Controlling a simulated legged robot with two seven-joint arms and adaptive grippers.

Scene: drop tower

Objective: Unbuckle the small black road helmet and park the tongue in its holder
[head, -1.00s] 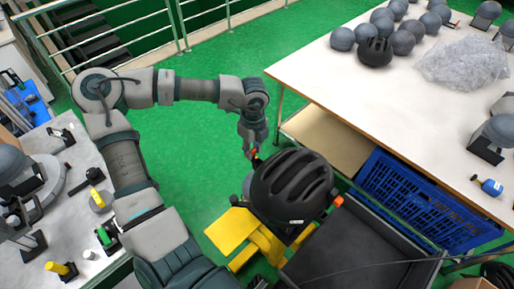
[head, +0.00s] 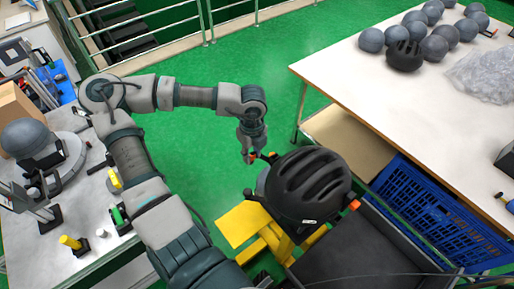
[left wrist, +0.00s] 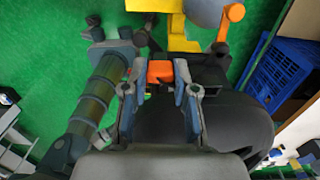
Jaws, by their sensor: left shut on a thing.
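The black helmet (head: 308,188) with long vents sits at the centre of the head view, above a yellow stand (head: 243,224). My left gripper (head: 249,157) is just off the helmet's upper left side, pointing down. It is shut on a small orange piece, seen between its fingers in the left wrist view (left wrist: 160,72); I take it for the buckle tongue. A short dark part (head: 267,157) lies between the fingertips and the helmet. Another orange piece (head: 354,204) shows at the helmet's right side. I cannot make out the holder. My right gripper is out of view.
A white table (head: 350,85) with several grey headforms and a clear plastic bag (head: 485,72) stands at the right. A blue crate (head: 415,215) is below it. A grey bench (head: 75,215) with fixtures is at the left. Green floor lies open behind the gripper.

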